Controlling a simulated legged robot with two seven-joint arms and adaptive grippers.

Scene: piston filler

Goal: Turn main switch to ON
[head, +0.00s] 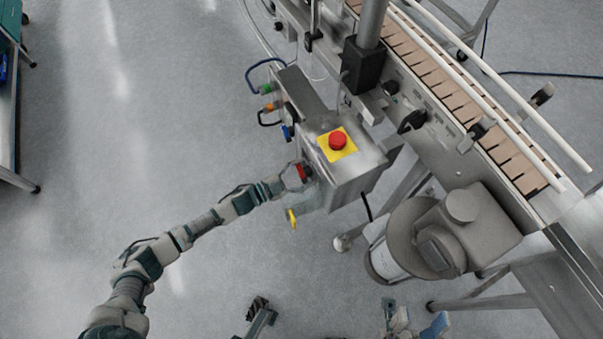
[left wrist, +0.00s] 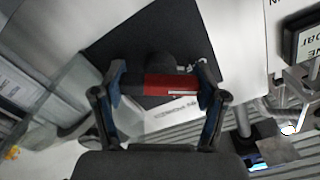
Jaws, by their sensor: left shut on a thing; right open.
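The main switch has a red handle (left wrist: 170,85) on a dark plate (left wrist: 120,45), seen close up in the left wrist view. My left gripper (left wrist: 160,84) has one finger on each side of the red handle and is shut on it. In the head view the red handle (head: 303,171) shows at the left side of the steel control box (head: 345,182), with my left gripper (head: 297,175) against it. The handle's ON or OFF position cannot be read. My right gripper (head: 412,314) is open and empty at the bottom edge of the head view.
A red emergency button (head: 338,140) on a yellow plate sits on top of the box. Cables and connectors (head: 268,97) stick out behind. A conveyor (head: 460,90) and a motor (head: 440,235) stand to the right.

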